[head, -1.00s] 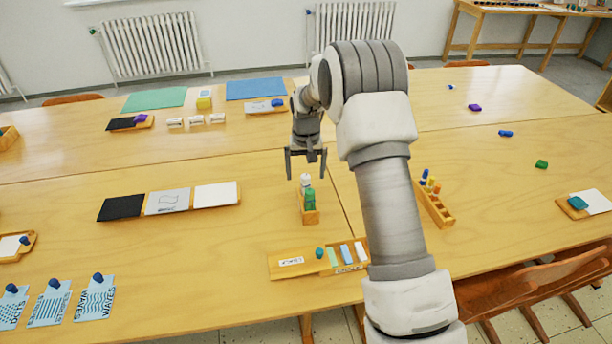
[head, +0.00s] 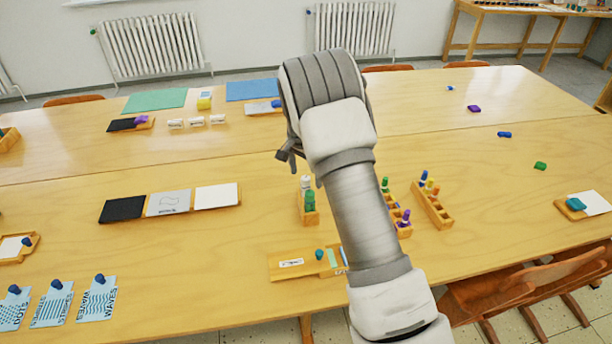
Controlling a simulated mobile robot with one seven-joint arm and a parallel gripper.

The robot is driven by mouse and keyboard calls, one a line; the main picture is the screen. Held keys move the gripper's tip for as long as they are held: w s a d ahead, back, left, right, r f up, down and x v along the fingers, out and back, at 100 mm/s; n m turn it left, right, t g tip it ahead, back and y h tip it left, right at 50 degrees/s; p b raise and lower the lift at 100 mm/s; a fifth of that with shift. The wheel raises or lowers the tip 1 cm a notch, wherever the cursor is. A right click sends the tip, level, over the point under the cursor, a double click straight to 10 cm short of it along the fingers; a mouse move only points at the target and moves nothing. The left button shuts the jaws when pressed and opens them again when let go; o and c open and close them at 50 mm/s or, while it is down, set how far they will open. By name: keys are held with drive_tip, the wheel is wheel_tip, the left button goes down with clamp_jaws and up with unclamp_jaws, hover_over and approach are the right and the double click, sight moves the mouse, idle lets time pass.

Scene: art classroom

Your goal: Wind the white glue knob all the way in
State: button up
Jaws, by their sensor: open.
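A white glue stick (head: 305,183) stands upright at the back of a small wooden holder (head: 312,220) on the near table. A green stick (head: 310,202) stands in front of it in the same holder. The white knob is too small to tell how far it is wound. My gripper (head: 289,155) shows only as a small dark part at the left of my arm, above and behind the holder. It is apart from the white stick. Its jaws are open and hold nothing that I can see; most of the hand is hidden behind my arm.
Wooden racks with coloured sticks (head: 432,203) (head: 398,218) stand right of the holder. A long wooden tray (head: 288,275) lies in front of it. Black, drawn and white panels (head: 168,203) lie to the left. The table between panels and holder is clear.

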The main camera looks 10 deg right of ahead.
drive_tip(key=m, duration=0.2)
drive_tip(key=shift+m, duration=0.4)
drive_tip(key=shift+c, duration=0.2)
drive_tip(key=c, duration=1.4)
